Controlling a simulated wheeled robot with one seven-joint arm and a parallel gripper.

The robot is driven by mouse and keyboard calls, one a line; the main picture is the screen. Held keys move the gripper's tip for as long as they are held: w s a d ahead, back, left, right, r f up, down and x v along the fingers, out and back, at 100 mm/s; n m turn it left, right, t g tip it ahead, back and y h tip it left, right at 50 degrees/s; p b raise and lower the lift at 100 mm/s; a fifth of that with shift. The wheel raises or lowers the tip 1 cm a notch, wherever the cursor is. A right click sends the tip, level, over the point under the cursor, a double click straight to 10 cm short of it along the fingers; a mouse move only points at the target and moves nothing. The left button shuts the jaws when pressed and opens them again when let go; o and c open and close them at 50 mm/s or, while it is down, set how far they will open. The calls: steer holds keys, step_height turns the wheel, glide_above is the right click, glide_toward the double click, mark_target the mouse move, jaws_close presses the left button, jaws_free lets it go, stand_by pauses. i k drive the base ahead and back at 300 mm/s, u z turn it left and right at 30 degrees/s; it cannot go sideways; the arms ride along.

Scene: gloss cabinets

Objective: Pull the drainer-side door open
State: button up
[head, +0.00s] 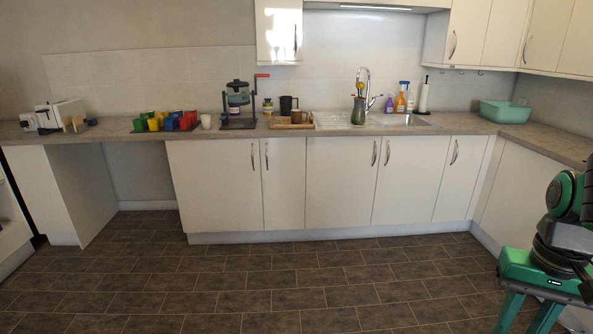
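The drainer-side door (338,185) is a pale gloss base-cabinet door under the ribbed drainer (338,120), left of the sink (398,120). It looks shut, flush with its neighbours. Its curved metal handle (374,153) stands upright near its upper right edge. My gripper (528,318), green below a black wrist, is at the lower right, well apart from the door and pointing down. Its two fingers are apart with floor showing between them, and it looks empty. The fingertips are cut off or hard to make out at the bottom edge.
The neighbouring sink-side door (407,185) has its own handle (388,153). A vase (358,112), bottles and coloured mugs stand on the worktop (460,122). The tiled floor (270,285) before the cabinets is clear. Another cabinet run (535,190) closes the right side.

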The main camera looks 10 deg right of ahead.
mark_target(341, 172)
steer(key=z, duration=0.1)
steer(key=i, duration=1.15)
steer(key=z, duration=0.35)
steer(key=i, duration=2.3)
steer(key=z, duration=0.2)
